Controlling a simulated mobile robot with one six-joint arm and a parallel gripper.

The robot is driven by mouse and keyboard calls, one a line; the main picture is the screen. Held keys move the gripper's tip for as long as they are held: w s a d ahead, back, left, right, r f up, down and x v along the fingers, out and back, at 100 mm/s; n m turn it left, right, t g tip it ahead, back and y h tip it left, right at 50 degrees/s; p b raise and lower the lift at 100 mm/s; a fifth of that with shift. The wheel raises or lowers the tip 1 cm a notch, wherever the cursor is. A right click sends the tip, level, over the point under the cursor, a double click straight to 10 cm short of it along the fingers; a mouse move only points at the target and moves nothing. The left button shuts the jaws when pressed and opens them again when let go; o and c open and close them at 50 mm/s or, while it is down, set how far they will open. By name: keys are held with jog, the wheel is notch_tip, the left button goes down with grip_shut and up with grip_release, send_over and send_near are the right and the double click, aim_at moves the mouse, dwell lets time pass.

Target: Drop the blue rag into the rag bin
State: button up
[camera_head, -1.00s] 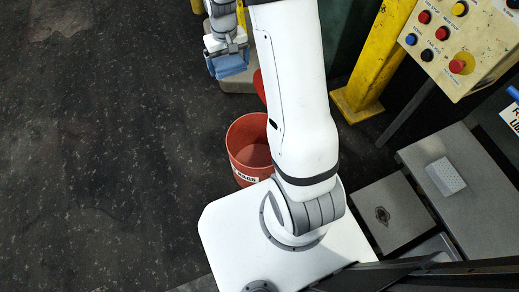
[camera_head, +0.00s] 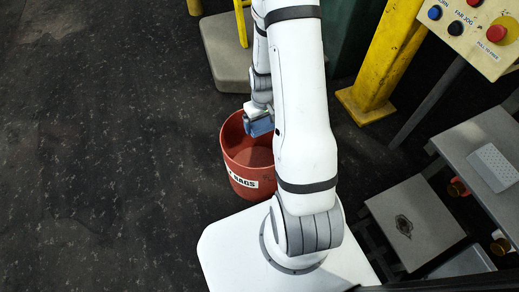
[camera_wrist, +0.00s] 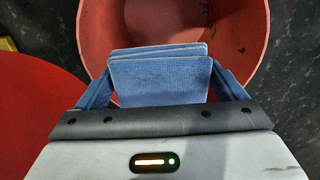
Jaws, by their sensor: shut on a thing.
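The blue rag (camera_head: 262,126) is folded and held in my gripper (camera_head: 258,117) over the far part of the red rag bin (camera_head: 243,183). In the wrist view the rag (camera_wrist: 160,78) sits between the two blue fingers of my gripper (camera_wrist: 160,88), which is shut on it. The bin's open mouth (camera_wrist: 252,45) lies beyond and below the rag there. The bin stands on the floor in front of my base, with a white label reading "RAGS" partly in view. The inside of the bin that shows looks empty; my arm hides its right side.
A grey block with a yellow post (camera_head: 224,65) stands behind the bin. A yellow column (camera_head: 378,70) and a button panel (camera_head: 485,35) are at the right. A grey table (camera_head: 490,135) holds a perforated white block (camera_head: 493,167). Dark floor at the left is clear.

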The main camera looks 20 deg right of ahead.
jog(key=shift+f+b, duration=1.9)
jog(key=shift+f, duration=0.8)
jog(key=o, duration=0.7)
jog(key=shift+r+p, duration=1.8)
jog(key=shift+r, duration=2.15)
